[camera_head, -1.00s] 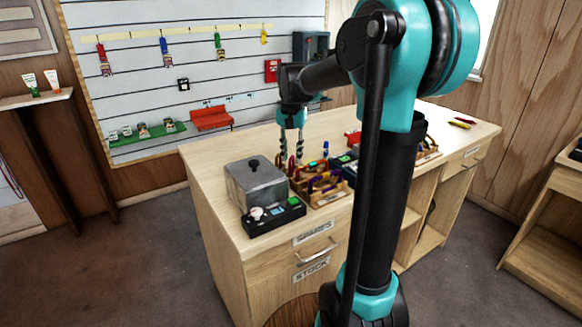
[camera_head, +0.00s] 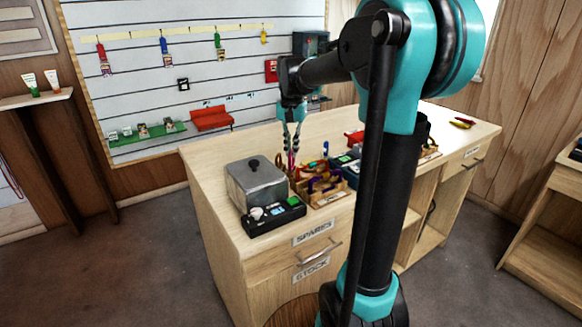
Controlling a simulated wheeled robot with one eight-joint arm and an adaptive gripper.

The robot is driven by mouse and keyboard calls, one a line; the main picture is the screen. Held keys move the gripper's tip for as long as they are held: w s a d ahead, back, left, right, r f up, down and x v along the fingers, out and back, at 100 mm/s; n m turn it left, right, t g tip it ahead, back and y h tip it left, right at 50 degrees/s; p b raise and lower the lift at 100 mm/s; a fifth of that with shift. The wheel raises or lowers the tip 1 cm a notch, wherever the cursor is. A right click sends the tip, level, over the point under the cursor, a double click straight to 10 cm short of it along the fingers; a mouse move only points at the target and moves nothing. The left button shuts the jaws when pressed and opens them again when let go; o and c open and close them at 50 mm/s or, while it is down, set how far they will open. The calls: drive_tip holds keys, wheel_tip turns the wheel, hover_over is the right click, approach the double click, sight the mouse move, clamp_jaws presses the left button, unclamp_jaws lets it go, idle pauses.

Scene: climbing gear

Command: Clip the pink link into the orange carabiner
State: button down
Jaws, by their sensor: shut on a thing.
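My gripper (camera_head: 291,152) points down over the workbench, at the back left of the wooden tray (camera_head: 327,202). Its two fingers are close together on a thin pink piece, the pink link (camera_head: 292,161), which is very small here. The tray holds several coloured pieces of gear, purple and orange among them. They overlap and are too small to tell apart, so I cannot single out the orange carabiner. I cannot tell whether the pink link touches anything below it.
A grey lidded metal box (camera_head: 256,185) stands just left of the tray. A black organiser (camera_head: 273,220) lies in front of it. A dark box (camera_head: 347,167) stands right of the tray. The bench top (camera_head: 222,152) is clear behind and left. Gear hangs on the slatted wall (camera_head: 130,65).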

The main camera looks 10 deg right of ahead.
drive_tip(key=shift+r, duration=2.6)
